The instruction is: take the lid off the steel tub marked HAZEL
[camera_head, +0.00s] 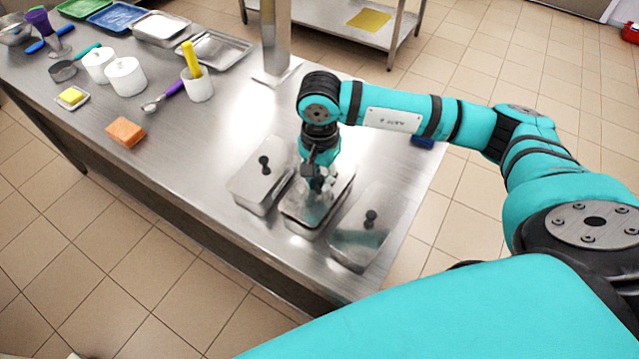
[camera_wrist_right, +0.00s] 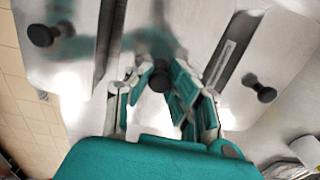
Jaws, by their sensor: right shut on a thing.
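Three lidded steel tubs stand side by side near the table's end: a left one (camera_head: 250,186), a middle one (camera_head: 300,228) and a right one (camera_head: 355,248). Each lid has a black knob. No marking can be read, so I cannot tell which is HAZEL. My right gripper (camera_head: 316,190) is over the middle tub, shut on its lid's knob. The right wrist view shows that knob (camera_wrist_right: 159,78) between the fingertips (camera_wrist_right: 160,85). I cannot tell whether the middle lid is seated or slightly raised. My left gripper is not in view.
The neighbouring lids' knobs (camera_head: 264,164) (camera_head: 370,216) stand close on both sides. A steel post (camera_head: 276,40) rises behind the tubs. An orange sponge (camera_head: 125,132), white pots (camera_head: 125,77) and trays (camera_head: 213,50) lie further left. The table between sponge and tubs is clear.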

